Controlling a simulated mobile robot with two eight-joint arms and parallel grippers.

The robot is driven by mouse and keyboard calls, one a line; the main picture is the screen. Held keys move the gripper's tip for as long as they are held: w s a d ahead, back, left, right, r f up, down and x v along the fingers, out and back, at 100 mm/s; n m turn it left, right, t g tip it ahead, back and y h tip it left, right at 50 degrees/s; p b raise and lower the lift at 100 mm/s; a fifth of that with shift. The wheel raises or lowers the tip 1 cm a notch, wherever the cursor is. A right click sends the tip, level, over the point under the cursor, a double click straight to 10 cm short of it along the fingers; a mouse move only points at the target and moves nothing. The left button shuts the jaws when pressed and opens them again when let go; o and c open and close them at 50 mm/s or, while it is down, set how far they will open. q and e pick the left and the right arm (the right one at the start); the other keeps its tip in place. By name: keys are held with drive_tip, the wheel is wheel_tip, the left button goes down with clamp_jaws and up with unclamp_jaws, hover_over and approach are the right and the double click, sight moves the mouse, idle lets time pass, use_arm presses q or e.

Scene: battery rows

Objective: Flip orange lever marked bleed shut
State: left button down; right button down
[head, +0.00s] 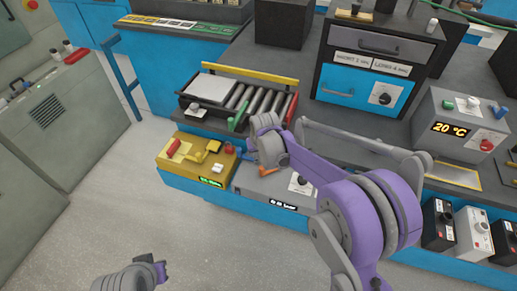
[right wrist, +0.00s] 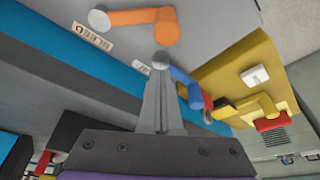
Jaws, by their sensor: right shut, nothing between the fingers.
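The orange lever (right wrist: 140,18) shows at the top of the right wrist view, on a grey panel. One end is a round orange hub, and the other end is a pale grey knob lying near a white label marked BLEED (right wrist: 92,36).
A yellow box (head: 190,163) with a red handle and a green display stands left of a grey box (head: 262,184). Behind is a roller tray (head: 285,72) with a green handle. A grey 20 °C unit (head: 447,128) is at right. The floor at lower left is clear.

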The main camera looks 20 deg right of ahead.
sight(264, 173)
drive_tip(key=s, duration=0.4)
drive_tip(key=shift+d+r, duration=0.1)
drive_tip(key=shift+r, duration=0.1)
drive_tip(key=shift+s+n, duration=0.25)
drive_tip(key=shift+n, duration=0.15)
drive_tip(key=shift+s+d+n+y, duration=0.1)
drive_tip(key=shift+s+n+y, duration=0.3)
drive_tip(key=shift+s+n, duration=0.45)
drive_tip(key=n, duration=0.1)
drive_tip(key=s+n+y+b, duration=0.1)
drive_tip(key=n, duration=0.1)
drive_tip(key=shift+s+d+n+g, duration=0.2)
drive_tip(key=shift+d+n+g, duration=0.05)
drive_tip(key=shift+d+g, duration=0.05)
drive_tip(key=shift+s, duration=0.2)
drive_tip(key=shift+s+d, duration=0.5)
drive_tip(key=shift+s, duration=0.15)
